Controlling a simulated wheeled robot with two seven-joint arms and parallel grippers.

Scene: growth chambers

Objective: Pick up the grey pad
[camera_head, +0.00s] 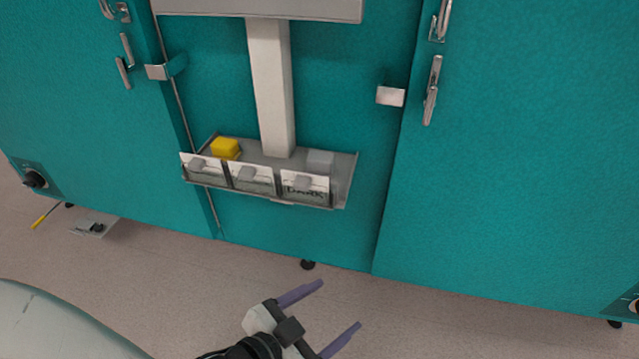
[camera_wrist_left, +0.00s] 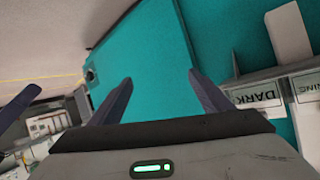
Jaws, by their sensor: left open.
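The grey pad (camera_head: 320,161) is a light grey block at the right end of a shallow metal tray (camera_head: 343,180) on the teal chamber front. It lies behind a card marked "DARK". My left gripper (camera_head: 338,305) is open and empty, below the tray and well apart from it, with two purple fingers spread. In the left wrist view its fingers (camera_wrist_left: 158,82) stand apart with nothing between them. The tray's "DARK" card (camera_wrist_left: 258,95) shows at the right there, but I cannot make out the pad. My right gripper is not clearly seen.
A yellow block (camera_head: 225,148) lies at the tray's left end. Cards with small grey clips line its front, and a white post (camera_head: 271,88) rises behind its middle. Door handles (camera_head: 432,90) stick out at both sides. The floor (camera_head: 170,275) in front is mostly clear.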

